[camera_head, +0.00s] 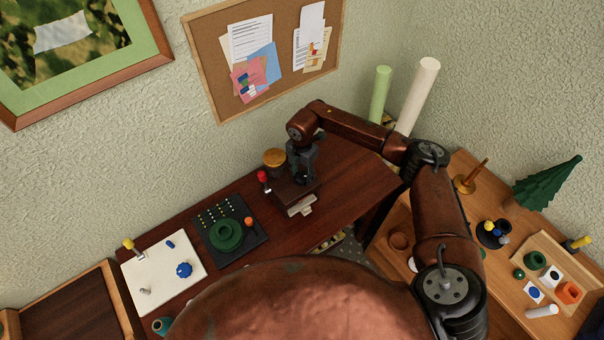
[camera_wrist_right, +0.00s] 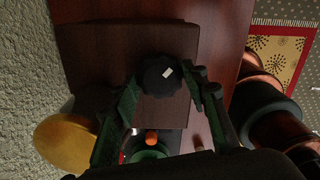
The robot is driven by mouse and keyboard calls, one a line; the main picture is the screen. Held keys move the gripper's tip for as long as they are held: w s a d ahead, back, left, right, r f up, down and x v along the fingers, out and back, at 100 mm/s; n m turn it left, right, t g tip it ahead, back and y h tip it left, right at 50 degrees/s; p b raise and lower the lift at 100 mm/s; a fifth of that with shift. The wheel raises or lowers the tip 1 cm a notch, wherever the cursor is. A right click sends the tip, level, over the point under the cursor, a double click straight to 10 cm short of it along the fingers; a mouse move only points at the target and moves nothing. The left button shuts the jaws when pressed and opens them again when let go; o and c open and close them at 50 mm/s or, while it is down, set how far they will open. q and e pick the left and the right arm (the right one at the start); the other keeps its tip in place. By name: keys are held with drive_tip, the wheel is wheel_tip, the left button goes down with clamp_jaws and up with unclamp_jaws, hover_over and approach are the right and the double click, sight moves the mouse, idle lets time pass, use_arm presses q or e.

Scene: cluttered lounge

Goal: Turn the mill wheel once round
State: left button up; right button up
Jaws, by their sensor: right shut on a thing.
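The mill wheel, a dark lobed knob with a small white mark (camera_wrist_right: 160,76), sits on top of a dark brown wooden block in the wrist view (camera_wrist_right: 110,45). My right gripper (camera_wrist_right: 163,84) has a finger on each side of the wheel and is shut on it. In the head view my right gripper (camera_head: 302,180) reaches down onto the dark block (camera_head: 290,195), and the wheel is hidden by it. The block stands on the dark table and has a pale piece (camera_head: 301,206) at its front. My left gripper is not in view.
A red-knobbed lever (camera_head: 263,176) and a yellow-topped pot (camera_head: 274,157) stand close to the block. A black panel with a green round piece (camera_head: 225,235) and a white board (camera_head: 160,270) lie to the left. The table is clear right of the block.

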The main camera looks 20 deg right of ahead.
sight(302, 176)
drive_tip(key=shift+w, duration=0.1)
drive_tip(key=o, duration=1.2)
drive_tip(key=shift+c, duration=0.2)
wheel_tip(302, 176, up, 12)
